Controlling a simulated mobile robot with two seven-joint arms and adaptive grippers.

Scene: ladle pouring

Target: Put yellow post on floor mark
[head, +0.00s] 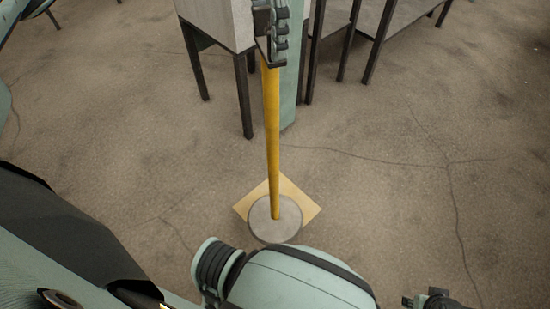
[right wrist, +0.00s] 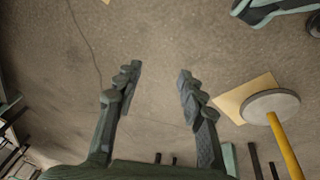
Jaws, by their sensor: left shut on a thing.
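The yellow post (head: 272,140) is a thin upright pole on a round grey base (head: 274,229). My left gripper (head: 270,45) is shut on the post near its top. The floor mark (head: 310,208) is a tan square, and the base covers its near part in the head view. In the right wrist view, the base (right wrist: 270,105) overlaps the right part of the mark (right wrist: 232,104), and the post (right wrist: 285,150) runs off the lower edge. I cannot tell whether the base touches the floor. My right gripper (right wrist: 158,88) is open and empty.
A grey table (head: 215,22) with dark legs stands behind the post. A grey top (head: 378,15) on dark legs stands to its right. The cracked brown floor (head: 400,170) is clear to the right of the mark. A small tan patch (right wrist: 106,2) shows at the right wrist view's top.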

